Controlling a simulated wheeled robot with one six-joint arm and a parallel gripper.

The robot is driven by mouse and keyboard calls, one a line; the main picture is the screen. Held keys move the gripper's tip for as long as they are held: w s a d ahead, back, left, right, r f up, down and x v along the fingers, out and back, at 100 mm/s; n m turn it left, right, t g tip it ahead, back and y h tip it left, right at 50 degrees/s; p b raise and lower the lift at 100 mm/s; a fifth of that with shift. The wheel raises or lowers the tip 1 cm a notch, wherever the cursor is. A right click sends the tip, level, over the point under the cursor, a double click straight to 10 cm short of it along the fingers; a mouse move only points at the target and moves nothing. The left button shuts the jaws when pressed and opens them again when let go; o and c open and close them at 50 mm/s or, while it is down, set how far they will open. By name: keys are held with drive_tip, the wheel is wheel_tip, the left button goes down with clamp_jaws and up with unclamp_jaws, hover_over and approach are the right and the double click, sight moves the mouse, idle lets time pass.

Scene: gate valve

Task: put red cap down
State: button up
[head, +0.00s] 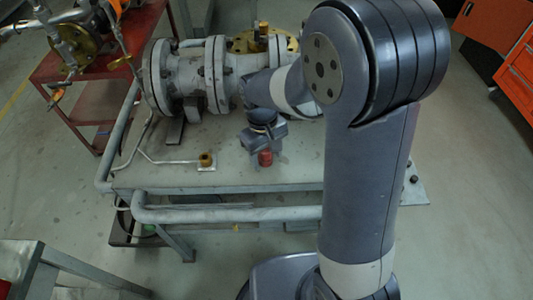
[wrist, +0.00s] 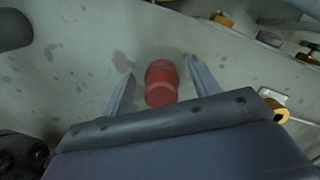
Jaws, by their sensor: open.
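The red cap (wrist: 161,84) is a small red cylinder. In the wrist view it lies between the two fingers of my open gripper (wrist: 158,80), with a gap visible on each side. In the head view the red cap (head: 265,158) is on or just above the grey bench top (head: 200,178), near its front edge, directly below my gripper (head: 265,140). Whether the cap's underside touches the bench cannot be told. The fingers are mostly hidden in the head view.
A grey flanged valve body (head: 190,75) stands at the back of the bench. A brass fitting (head: 206,159) on a thin pipe lies left of the cap. A pipe rail (head: 220,214) runs along the front edge. A red table (head: 75,75) stands at left, orange cabinets (head: 518,70) at right.

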wheel_tip(320, 180, up, 12)
drive_tip(key=w+p, duration=0.1)
drive_tip(key=shift+a, duration=0.4)
drive_tip(key=shift+w, duration=0.15)
idle(1.0)
